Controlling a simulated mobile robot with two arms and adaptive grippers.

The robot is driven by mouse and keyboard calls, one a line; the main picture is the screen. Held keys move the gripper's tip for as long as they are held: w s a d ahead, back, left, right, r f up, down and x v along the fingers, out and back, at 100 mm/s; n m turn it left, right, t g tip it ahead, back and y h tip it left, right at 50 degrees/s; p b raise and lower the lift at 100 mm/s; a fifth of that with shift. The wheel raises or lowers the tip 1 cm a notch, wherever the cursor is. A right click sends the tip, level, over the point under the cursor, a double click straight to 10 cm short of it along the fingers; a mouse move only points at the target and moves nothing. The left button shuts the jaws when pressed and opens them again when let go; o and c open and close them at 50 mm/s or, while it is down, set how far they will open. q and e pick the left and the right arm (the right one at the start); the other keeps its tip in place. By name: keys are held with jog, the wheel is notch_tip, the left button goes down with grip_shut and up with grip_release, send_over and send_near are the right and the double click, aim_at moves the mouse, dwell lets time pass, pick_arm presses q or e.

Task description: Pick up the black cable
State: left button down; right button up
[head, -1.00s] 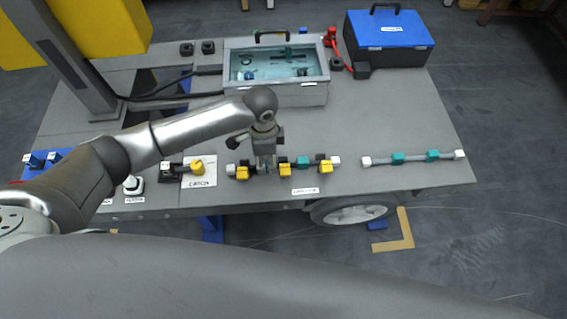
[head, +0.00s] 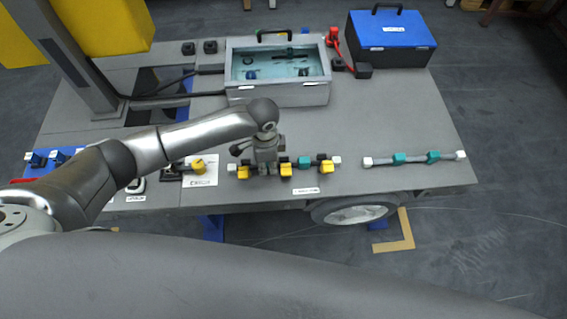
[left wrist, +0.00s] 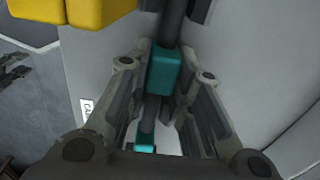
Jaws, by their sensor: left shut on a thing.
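A dark, cable-like bar with teal blocks and yellow clips (head: 285,169) lies in a row along the front edge of the grey table, with white ends. My left gripper (head: 268,171) points down onto the left half of this row. In the left wrist view the black cable (left wrist: 171,28) runs between the two fingers, with a teal block (left wrist: 163,70) on it. The left gripper (left wrist: 165,95) is shut on the cable, which still looks level with the row. The fingers hide part of it. My right gripper is out of view.
A second grey bar with teal blocks (head: 400,159) lies to the right. A clear-topped box (head: 280,92) and a blue-lidded case (head: 390,38) stand behind. A black lead (head: 160,95) runs left of the box. The table between is clear.

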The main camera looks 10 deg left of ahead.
pick_arm(q)
jog(key=shift+r, duration=0.1)
notch_tip(320, 180, up, 10)
jog(key=shift+f+p, duration=0.2)
jog(key=shift+p, duration=0.1)
notch_tip(320, 180, up, 6)
jog(key=p, duration=0.8)
